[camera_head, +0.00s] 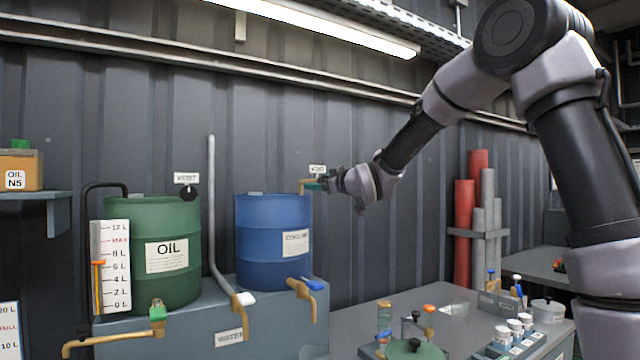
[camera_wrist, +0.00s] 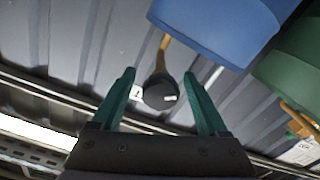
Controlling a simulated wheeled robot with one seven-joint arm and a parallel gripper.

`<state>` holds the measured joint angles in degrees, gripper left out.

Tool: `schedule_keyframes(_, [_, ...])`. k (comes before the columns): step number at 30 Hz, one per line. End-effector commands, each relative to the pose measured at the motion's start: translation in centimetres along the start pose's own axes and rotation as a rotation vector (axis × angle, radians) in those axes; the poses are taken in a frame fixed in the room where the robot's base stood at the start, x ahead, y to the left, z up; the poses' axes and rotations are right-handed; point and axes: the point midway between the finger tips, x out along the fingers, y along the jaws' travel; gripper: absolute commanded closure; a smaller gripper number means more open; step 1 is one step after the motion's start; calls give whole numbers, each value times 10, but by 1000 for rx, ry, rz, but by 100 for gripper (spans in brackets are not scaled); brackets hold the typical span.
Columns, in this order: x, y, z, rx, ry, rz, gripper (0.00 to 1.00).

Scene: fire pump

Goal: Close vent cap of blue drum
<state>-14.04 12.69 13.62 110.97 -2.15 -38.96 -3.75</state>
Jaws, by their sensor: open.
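The blue drum (camera_head: 258,243) stands on a grey bench in the head view, and its edge shows at the top of the wrist view (camera_wrist: 215,25). A brass vent pipe (camera_head: 303,184) rises by the drum's right top edge. In the wrist view the round black vent cap (camera_wrist: 160,96), with a small white mark, sits at the end of this pipe (camera_wrist: 164,45). My gripper (camera_wrist: 159,74) is open, its green fingers on either side of the cap with gaps visible. In the head view my gripper (camera_head: 317,185) hides the cap.
The green oil drum (camera_head: 165,230) stands to the left with its own black vent cap (camera_head: 188,193). A grey pipe (camera_head: 213,200) rises between the drums. A corrugated wall is close behind. A bench (camera_head: 455,310) with small containers is at lower right.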

Motion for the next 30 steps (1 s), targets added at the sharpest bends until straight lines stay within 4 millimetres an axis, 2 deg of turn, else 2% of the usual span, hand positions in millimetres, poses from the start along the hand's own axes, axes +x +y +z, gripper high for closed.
schedule_keyframes(4, [10,0,0,-1,0,0,23])
schedule_keyframes(12, [11,0,0,0,0,0,23])
schedule_keyframes(13, [11,0,0,0,0,0,27])
schedule_keyframes(17, [11,0,0,0,0,0,77])
schedule_keyframes(18, [11,0,0,0,0,0,92])
schedule_keyframes(19, [11,0,0,0,0,0,100])
schedule_keyframes(30, [11,0,0,54,0,0,100])
